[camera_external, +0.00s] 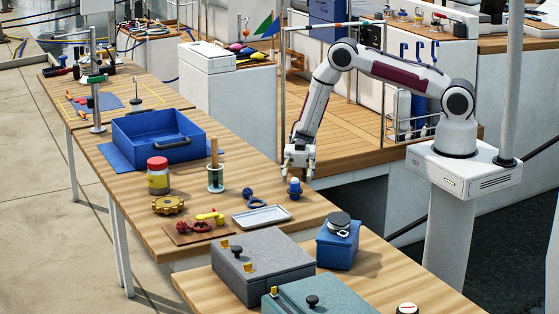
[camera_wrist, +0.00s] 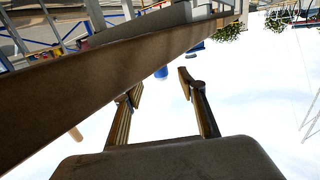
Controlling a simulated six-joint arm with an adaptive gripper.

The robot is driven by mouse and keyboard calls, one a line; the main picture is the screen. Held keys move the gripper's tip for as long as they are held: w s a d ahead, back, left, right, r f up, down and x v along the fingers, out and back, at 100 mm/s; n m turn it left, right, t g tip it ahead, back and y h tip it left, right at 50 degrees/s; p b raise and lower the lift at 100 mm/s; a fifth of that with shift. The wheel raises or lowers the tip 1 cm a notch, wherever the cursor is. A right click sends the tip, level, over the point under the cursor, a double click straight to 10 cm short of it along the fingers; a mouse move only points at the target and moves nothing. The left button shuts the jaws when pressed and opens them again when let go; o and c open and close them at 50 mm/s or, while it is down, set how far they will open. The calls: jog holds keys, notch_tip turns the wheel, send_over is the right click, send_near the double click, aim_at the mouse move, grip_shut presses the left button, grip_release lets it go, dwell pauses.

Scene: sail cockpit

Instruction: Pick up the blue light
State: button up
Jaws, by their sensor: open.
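The blue light (camera_external: 295,188), a small piece with a blue body and a paler band, stands upright near the right edge of the wooden table (camera_external: 255,170). My gripper (camera_external: 299,174) points down just above it, and a small gap seems to remain. In the wrist view my gripper (camera_wrist: 160,84) has its fingers spread with nothing between the pads. A small blue shape (camera_wrist: 161,72) shows just beyond the fingertips; it is probably the light, partly hidden by the brown edge.
A silver tray (camera_external: 262,216) and a blue ring-ended tool (camera_external: 250,197) lie left of the light. A green holder with a wooden rod (camera_external: 214,172) stands farther left. A blue box (camera_external: 338,243) and a grey case (camera_external: 258,263) stand in front.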

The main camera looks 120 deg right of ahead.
aim_at(295, 186)
jog(key=shift+x, duration=1.35)
jog(key=shift+x, duration=2.55)
jog(key=shift+r, duration=0.2)
grip_shut()
